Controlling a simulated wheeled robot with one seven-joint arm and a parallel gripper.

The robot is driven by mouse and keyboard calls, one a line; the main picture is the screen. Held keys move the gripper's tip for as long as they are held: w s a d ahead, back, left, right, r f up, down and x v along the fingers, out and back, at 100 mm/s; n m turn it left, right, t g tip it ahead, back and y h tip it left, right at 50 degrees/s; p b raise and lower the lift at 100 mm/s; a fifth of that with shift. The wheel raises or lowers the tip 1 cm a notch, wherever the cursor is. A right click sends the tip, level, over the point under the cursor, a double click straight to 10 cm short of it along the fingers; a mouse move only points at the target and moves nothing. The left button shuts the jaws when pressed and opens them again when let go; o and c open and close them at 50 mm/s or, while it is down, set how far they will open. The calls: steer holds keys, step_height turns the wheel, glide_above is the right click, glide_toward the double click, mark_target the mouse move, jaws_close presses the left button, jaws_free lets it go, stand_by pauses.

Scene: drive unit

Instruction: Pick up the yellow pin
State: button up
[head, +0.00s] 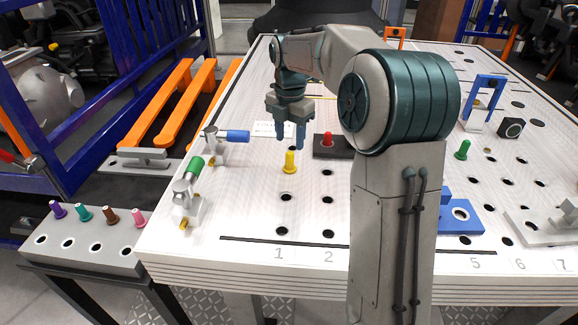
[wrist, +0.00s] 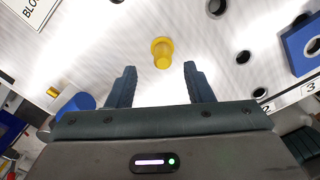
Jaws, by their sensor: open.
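The yellow pin (head: 290,162) stands upright on the white table, left of my arm in the head view. In the wrist view the yellow pin (wrist: 162,52) shows beyond the fingertips and roughly between their lines. My gripper (head: 291,142) points down above the pin and a little behind it in the head view. In the wrist view my gripper (wrist: 160,72) has its two fingers spread with nothing between them. The pin is apart from both fingers.
A red pin (head: 327,140) stands on a dark block close to the right. Fixtures with a blue handle (head: 236,136) and a green handle (head: 196,166) stand to the left. A green pin (head: 462,149) and blue block (head: 460,214) are right of my arm.

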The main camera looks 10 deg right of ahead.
mark_target(290, 152)
steer(key=shift+s+f+p, duration=0.15)
steer(key=shift+f+p, duration=0.05)
steer(key=shift+f, duration=1.4)
steer(key=shift+s+f+p, duration=0.15)
steer(key=shift+f+p, duration=0.05)
steer(key=shift+f, duration=1.35)
steer(key=shift+a, duration=0.1)
steer(key=shift+c, duration=0.4)
jaws_close()
